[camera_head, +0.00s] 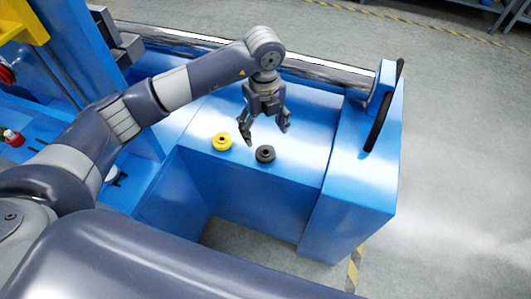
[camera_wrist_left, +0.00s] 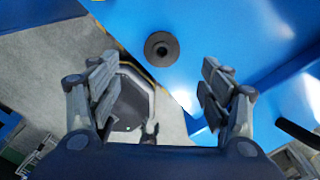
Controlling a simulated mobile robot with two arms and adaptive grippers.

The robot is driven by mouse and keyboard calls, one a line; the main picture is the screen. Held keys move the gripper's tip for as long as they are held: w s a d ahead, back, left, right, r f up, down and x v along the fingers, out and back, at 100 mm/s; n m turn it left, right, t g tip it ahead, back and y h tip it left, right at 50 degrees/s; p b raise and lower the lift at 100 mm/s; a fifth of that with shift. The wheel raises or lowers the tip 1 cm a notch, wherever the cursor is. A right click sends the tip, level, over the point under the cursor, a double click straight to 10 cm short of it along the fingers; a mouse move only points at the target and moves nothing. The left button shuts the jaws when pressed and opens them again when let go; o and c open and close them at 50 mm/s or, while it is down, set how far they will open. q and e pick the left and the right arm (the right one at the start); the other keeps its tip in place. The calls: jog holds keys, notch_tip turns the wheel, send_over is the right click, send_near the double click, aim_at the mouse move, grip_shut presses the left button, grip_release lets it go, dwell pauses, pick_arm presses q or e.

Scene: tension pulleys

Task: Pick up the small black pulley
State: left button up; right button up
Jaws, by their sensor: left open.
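The small black pulley (camera_head: 265,154) lies flat on the blue surface in the head view, near its front edge. In the left wrist view the black pulley (camera_wrist_left: 162,49) shows as a dark ring with a centre hole, beyond the fingertips and roughly between their lines. My left gripper (camera_head: 265,130) is open and empty, pointing down above and just behind the pulley, apart from it. Its two spread fingers also show in the left wrist view (camera_wrist_left: 160,85). My right gripper is in neither view.
A yellow pulley (camera_head: 222,142) lies left of the black one on the blue surface (camera_head: 305,125). A shiny metal roller (camera_head: 330,71) runs along the back. A raised blue end block (camera_head: 350,185) with a black handle (camera_head: 383,108) stands at the right.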

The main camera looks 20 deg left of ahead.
aim_at(266, 150)
pick_arm(q)
jog(key=f, duration=0.5)
jog(key=f+p, duration=0.1)
jog(key=f, duration=0.4)
jog(key=shift+w+d, duration=0.1)
jog(key=shift+d, duration=0.1)
jog(key=c, duration=1.2)
